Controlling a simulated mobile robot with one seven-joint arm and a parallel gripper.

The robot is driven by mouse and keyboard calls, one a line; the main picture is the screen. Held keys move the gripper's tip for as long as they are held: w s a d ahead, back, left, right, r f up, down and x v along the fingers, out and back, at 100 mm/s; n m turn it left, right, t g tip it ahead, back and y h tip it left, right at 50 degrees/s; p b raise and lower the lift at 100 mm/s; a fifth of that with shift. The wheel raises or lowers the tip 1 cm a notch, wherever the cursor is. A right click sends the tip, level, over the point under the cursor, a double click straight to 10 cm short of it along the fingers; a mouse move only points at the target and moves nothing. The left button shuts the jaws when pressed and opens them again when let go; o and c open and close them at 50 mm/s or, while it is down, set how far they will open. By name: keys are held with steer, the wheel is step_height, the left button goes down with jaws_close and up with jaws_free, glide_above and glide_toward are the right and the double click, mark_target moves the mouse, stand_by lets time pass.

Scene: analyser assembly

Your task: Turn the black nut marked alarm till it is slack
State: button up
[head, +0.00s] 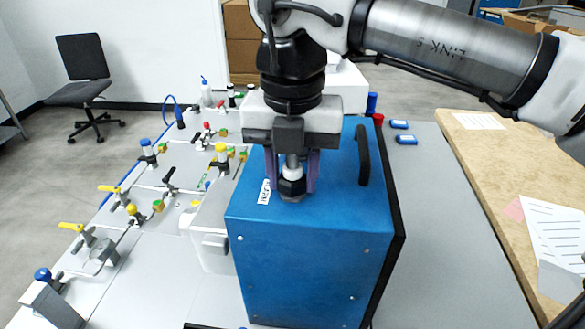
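The black nut (292,187) sits on top of the blue box, around a fitting with a white collar just above it. A white label (265,191) lies to its left; its small print looks like "ALARM", seen turned on its side. My gripper (292,182) points straight down over the nut. Its two purple fingers stand on the left and right sides of the nut and appear to touch it, with no clear gap. The finger tips partly hide the nut's sides.
The blue box (305,265) has a black handle (364,155) to the right of my gripper. Valves and tubing fill the panel (150,265) on the left. Blue pieces (406,139) lie behind right. A wooden table (490,165) with papers stands at right.

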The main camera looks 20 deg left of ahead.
steer(key=c, duration=0.6)
steer(key=n+p, duration=0.1)
steer(key=n, duration=0.3)
steer(key=shift+r+n, duration=0.1)
steer(key=shift+n, duration=0.3)
steer(key=n+p, duration=0.1)
steer(key=n, duration=0.3)
steer(key=shift+n, duration=0.4)
steer(key=o, duration=0.9)
step_height(320, 180, up, 7)
steer(key=p, duration=0.5)
steer(key=shift+r, duration=0.1)
steer(key=shift+r+p, duration=0.5)
steer(key=shift+r, duration=0.85)
